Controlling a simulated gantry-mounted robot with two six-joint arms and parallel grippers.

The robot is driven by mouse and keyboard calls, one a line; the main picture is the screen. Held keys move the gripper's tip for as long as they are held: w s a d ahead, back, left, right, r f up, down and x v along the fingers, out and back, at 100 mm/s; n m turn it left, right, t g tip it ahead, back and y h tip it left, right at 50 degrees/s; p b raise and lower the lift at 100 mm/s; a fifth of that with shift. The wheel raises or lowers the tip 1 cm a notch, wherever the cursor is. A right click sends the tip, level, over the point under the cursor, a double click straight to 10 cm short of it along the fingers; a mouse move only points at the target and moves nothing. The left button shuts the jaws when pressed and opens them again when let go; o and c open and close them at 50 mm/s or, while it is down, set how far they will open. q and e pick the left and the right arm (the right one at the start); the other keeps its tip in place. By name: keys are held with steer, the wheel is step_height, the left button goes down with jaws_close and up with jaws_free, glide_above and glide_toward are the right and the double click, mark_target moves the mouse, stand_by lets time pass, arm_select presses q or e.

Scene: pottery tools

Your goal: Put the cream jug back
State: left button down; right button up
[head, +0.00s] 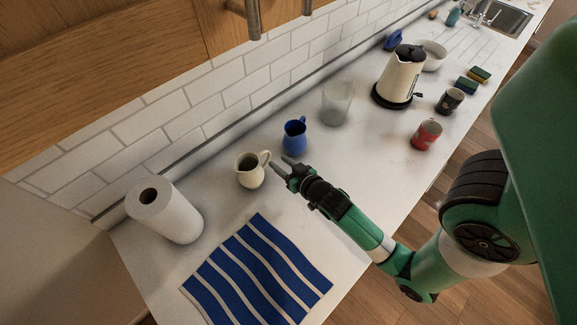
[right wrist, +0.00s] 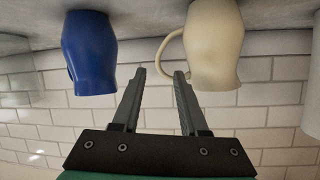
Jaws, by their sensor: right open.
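The cream jug (head: 250,172) stands upright on the counter, left of the blue jug, with its handle facing my right gripper. In the right wrist view, which is upside down, the cream jug (right wrist: 216,45) is at upper right. Its handle curves close to the fingertips, and one finger overlaps part of it. My right gripper (head: 280,165) is open beside the handle; the open fingers also show in the wrist view (right wrist: 160,73) with nothing held between them. I cannot tell whether a finger touches the handle. My left gripper is not in view.
The blue jug (head: 294,137) stands close behind my right gripper. A glass (head: 337,103), a kettle (head: 398,76), a red mug (head: 426,134) and a dark mug (head: 450,101) stand farther along. A paper roll (head: 170,217) and a striped cloth (head: 257,275) are at the near end.

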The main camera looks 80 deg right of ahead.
steer(key=v, duration=0.5)
stand_by(0.4)
